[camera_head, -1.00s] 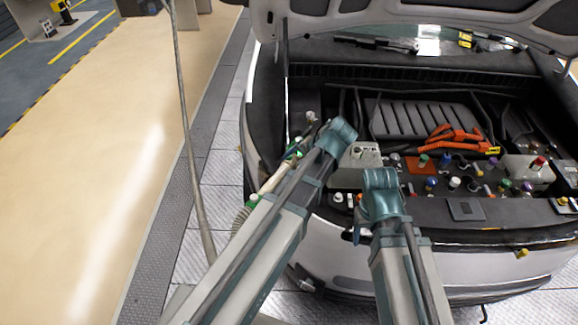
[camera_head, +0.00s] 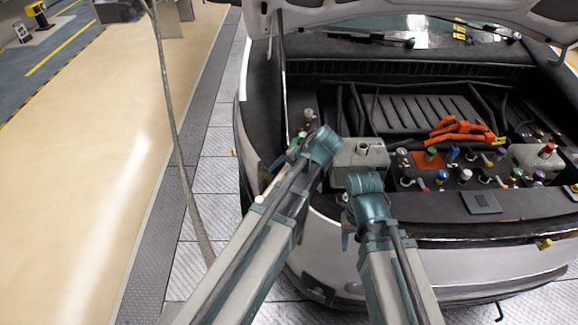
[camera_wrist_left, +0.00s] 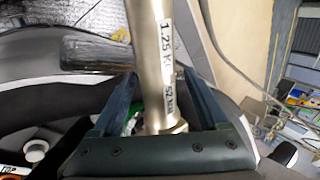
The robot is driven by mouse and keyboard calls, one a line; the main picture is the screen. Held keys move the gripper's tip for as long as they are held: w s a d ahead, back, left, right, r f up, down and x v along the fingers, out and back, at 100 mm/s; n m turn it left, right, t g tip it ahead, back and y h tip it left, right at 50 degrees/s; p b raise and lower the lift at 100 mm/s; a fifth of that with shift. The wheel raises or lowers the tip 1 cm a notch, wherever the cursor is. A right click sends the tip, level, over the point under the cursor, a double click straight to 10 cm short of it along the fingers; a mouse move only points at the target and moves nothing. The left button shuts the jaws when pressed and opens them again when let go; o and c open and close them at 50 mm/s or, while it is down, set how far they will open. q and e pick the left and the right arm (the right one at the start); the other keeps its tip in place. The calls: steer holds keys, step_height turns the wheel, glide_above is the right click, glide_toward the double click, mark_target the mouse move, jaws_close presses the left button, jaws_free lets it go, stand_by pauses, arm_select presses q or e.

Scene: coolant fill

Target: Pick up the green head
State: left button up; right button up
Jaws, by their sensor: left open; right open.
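A green part (camera_head: 298,142), which may be the green head, shows in the head view beside the far end of my left arm, at the car's left edge. My arm hides much of it. In the left wrist view a bit of green (camera_wrist_left: 134,121) shows at the inner side of the left finger. My left gripper (camera_wrist_left: 160,75) is open, its blue fingers on either side of a labelled metal tube (camera_wrist_left: 150,40). I cannot tell whether they touch it. My right gripper (camera_head: 347,240) is open and largely hidden by my right arm at the car's front edge.
The car's engine bay (camera_head: 425,205) lies open under the raised hood (camera_head: 360,18). It holds several coloured caps, an orange cable (camera_head: 462,130) and a grey box (camera_head: 359,155). A hose (camera_head: 172,130) hangs at the left. The floor (camera_head: 80,190) on the left is clear.

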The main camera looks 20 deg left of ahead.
arm_select(q)
steer(key=shift+x, duration=0.8)
steer(key=shift+d, duration=0.1)
steer(key=shift+c, duration=0.8)
jaws_close()
